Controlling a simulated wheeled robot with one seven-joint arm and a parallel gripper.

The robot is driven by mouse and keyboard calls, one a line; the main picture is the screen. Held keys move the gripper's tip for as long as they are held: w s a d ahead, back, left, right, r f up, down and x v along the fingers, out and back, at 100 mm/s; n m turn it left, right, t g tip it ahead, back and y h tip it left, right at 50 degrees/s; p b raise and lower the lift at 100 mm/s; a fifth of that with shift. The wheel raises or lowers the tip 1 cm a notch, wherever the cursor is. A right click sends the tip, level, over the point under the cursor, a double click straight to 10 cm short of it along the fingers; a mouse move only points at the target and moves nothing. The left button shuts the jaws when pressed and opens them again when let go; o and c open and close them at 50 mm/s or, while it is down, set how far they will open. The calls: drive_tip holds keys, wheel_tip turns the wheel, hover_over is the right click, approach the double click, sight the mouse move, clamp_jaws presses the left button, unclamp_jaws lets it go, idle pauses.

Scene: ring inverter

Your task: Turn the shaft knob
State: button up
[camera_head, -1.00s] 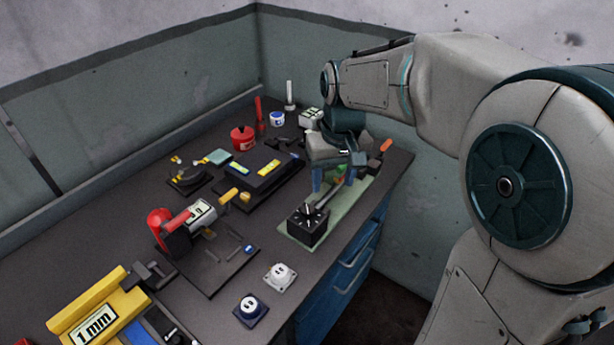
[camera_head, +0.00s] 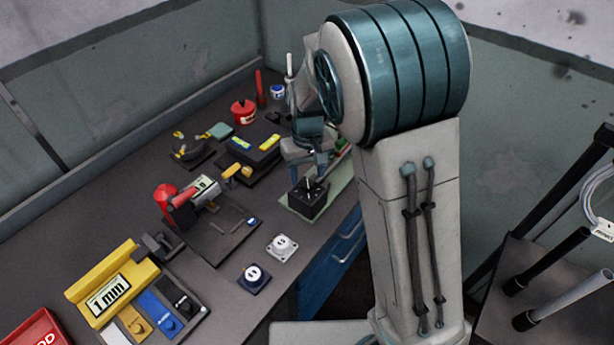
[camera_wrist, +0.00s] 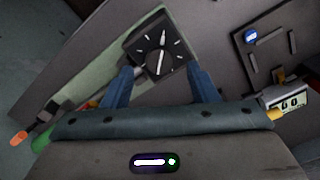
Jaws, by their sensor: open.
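A black box (camera_head: 306,201) with a dial on top stands on a pale green base (camera_head: 288,204) near the table's front right edge. In the wrist view the box's dial face (camera_wrist: 146,58) has white marks around a thin metallic knob (camera_wrist: 161,61) at its middle. My gripper (camera_head: 311,172) hangs just behind and above the box. In the wrist view its two blue fingers (camera_wrist: 160,72) are spread wide, with nothing between them. The knob shows beyond the fingertips, in line with the gap. I cannot tell the exact height above it.
A red-handled device (camera_head: 176,206) on a dark plate stands left of the box. White (camera_head: 282,247) and dark blue (camera_head: 254,278) sockets lie in front. A red pot (camera_head: 244,112) stands behind.

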sight(307, 185)
drive_tip(key=shift+f, duration=1.45)
drive_tip(key=c, duration=1)
drive_tip(key=shift+o, duration=0.2)
drive_tip(key=shift+m, duration=0.4)
drive_tip(key=m, duration=0.3)
drive_tip(key=shift+m, duration=2.2)
